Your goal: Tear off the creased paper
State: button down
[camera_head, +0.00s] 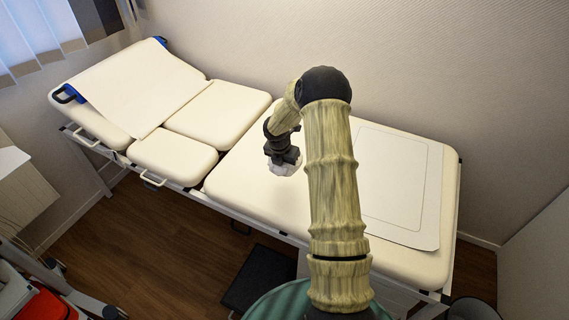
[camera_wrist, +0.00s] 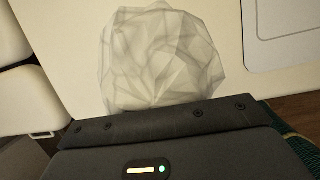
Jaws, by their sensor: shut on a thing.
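A crumpled ball of whitish paper (camera_head: 286,170) is at my gripper (camera_head: 284,157), over the middle of the cream examination couch (camera_head: 245,190). In the wrist view the creased paper (camera_wrist: 165,60) fills the upper middle, just beyond the dark gripper body. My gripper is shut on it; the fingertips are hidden. I cannot tell whether the paper touches the couch. A smooth pale sheet (camera_head: 140,85) lies over the raised head end at left. A flat sheet with a thin outlined border (camera_head: 405,185) lies on the couch at right, partly hidden by my arm.
The couch backs onto a plain wall (camera_head: 420,60). A black step (camera_head: 258,278) stands on the wooden floor in front. Metal side handles (camera_head: 153,179) stick out at left. A cabinet (camera_head: 22,190) is at far left, with a red object (camera_head: 45,305) below.

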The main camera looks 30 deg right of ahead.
jog(key=shift+r+p, duration=3.05)
jog(key=shift+p, duration=0.05)
jog(key=shift+f, duration=0.1)
